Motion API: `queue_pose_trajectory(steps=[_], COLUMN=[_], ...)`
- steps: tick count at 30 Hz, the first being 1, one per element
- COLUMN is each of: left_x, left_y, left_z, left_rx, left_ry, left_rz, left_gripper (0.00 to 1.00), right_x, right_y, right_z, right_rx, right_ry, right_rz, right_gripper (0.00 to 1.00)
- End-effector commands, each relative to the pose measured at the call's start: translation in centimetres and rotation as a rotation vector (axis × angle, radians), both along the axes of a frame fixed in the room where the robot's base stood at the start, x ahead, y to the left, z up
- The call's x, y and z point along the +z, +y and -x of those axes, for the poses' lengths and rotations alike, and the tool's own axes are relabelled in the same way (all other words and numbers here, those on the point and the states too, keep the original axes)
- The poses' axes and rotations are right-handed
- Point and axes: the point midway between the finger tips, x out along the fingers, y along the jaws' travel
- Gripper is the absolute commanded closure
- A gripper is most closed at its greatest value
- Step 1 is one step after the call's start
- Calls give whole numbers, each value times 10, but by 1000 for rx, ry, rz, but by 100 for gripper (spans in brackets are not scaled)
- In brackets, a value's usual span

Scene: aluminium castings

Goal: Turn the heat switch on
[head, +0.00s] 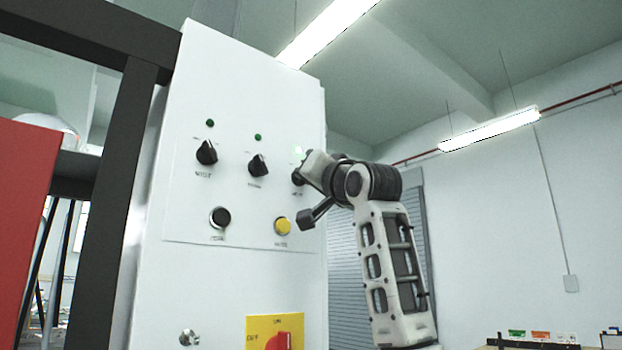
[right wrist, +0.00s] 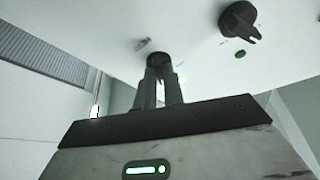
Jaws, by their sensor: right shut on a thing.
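The white control panel (head: 225,90) carries three black rotary switches in a row. The left switch (head: 206,152) and middle switch (head: 258,165) stand free, each under a dark green lamp. My right gripper (head: 304,175) is at the right-hand switch (head: 297,179), which it partly hides. In the right wrist view its fingers (right wrist: 160,76) are shut on this switch (right wrist: 158,58). The lamp (head: 299,152) above it glows bright green, and a green glow shows beside the fingers. The switch labels are too small to read surely. My left gripper is out of view.
Below the switches are a black button (head: 220,217) and a yellow button (head: 282,226). Lower down are a key lock (head: 188,338) and a red main switch (head: 284,341) on a yellow plate. A dark frame post (head: 118,190) stands left.

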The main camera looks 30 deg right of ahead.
Motion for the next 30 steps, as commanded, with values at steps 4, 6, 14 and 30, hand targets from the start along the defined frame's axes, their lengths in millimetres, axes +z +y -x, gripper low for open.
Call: queue_pose_trajectory(steps=[4,6,14,30], left_x=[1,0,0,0], left_y=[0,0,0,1], left_z=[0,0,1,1], left_rx=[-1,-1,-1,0], left_ry=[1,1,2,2], left_rz=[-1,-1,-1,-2], left_gripper=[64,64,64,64], right_x=[3,3,3,3], right_y=[1,1,1,1], right_z=[1,1,1,1], right_rx=[2,1,1,0], right_ry=[-2,0,3,5], right_rz=[-66,-88,-126,-128], right_gripper=[100,100,100,68])
